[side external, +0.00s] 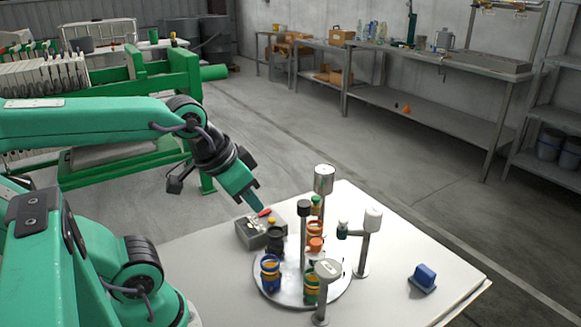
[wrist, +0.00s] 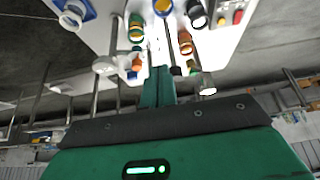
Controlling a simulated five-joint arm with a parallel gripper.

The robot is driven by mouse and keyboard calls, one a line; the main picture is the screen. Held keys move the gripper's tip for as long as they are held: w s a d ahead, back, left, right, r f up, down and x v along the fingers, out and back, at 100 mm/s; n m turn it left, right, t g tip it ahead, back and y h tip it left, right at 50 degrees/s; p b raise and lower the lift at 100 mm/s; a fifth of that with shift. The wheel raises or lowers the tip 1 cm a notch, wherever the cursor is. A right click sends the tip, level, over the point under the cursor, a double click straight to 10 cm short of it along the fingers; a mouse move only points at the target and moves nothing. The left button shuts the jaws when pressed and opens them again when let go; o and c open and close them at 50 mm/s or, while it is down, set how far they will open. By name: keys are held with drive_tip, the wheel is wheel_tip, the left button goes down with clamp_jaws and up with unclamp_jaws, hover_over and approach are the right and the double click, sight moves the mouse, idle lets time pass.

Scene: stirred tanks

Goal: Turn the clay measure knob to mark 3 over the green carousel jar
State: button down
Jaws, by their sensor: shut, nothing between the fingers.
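The round grey carousel (side external: 340,292) carries several jars. A green jar (side external: 311,286) stands at its front; a green jar also shows in the wrist view (wrist: 136,28).
The grey box (side external: 250,236) stands at the table's back left. A blue jar (side external: 270,272) and an orange jar (side external: 315,244) stand on the carousel. A dark-topped post (side external: 304,208) rises among them. The table's front left is clear.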

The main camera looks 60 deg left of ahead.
idle(0.3)
drive_tip(key=c, duration=1.3)
unclamp_jaws()
drive_tip(key=shift+w, duration=0.1)
drive_tip(key=shift+o, duration=0.2)
drive_tip(key=n+g, duration=0.6)
drive_tip(key=n, duration=1.5)
hover_over(316, 241)
drive_tip(key=shift+f, duration=0.5)
drive_tip(key=shift+f, duration=0.1)
drive_tip(key=shift+f, duration=3.8)
drive_tip(key=shift+c, duration=0.2)
clamp_jaws()
